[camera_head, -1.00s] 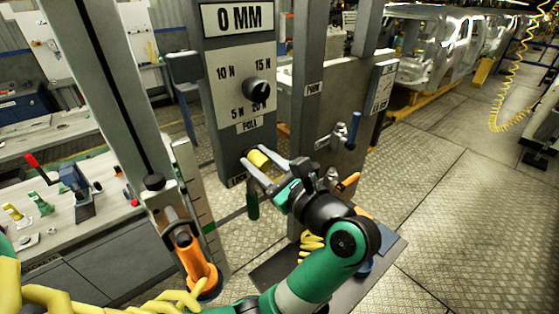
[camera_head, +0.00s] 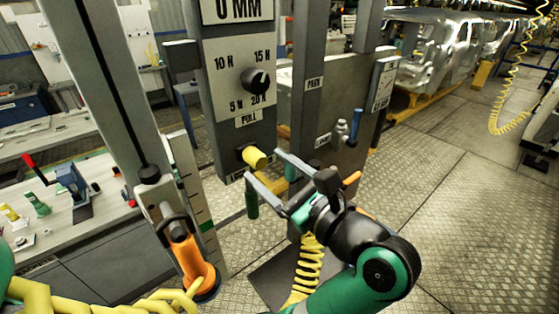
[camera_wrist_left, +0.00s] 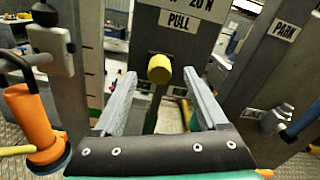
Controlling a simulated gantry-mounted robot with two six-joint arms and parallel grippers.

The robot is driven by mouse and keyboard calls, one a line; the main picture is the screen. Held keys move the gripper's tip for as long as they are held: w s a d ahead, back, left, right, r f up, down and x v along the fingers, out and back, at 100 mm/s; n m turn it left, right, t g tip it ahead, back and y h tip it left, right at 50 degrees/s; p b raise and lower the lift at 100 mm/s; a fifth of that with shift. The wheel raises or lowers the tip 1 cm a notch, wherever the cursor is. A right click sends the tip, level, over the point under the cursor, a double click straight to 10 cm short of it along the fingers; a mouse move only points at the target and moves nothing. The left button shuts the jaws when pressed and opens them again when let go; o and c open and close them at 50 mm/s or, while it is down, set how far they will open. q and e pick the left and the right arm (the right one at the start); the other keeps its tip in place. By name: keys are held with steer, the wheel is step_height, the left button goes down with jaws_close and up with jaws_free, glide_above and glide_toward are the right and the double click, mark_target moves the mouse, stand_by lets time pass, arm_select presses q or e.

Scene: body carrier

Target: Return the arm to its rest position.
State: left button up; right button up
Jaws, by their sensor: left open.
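My left gripper (camera_head: 268,166) is open in the head view, with nothing between its fingers. It is just in front of the yellow knob (camera_head: 254,157) under the PULL label on the grey post. In the left wrist view, the knob (camera_wrist_left: 160,69) shows beyond and between the two spread fingers (camera_wrist_left: 160,88), apart from them. My green and black left arm reaches up from the bottom of the head view. My right gripper is not in view.
A dial (camera_head: 256,81) with force marks sits above the knob. An orange cylinder (camera_head: 190,262) hangs on a column at left. A post labelled PARK (camera_head: 313,84) and a panel with a blue handle (camera_head: 355,126) stand behind. Open floor (camera_head: 470,220) lies at right.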

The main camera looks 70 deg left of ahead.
arm_select(q)
steer(key=shift+v, duration=1.05)
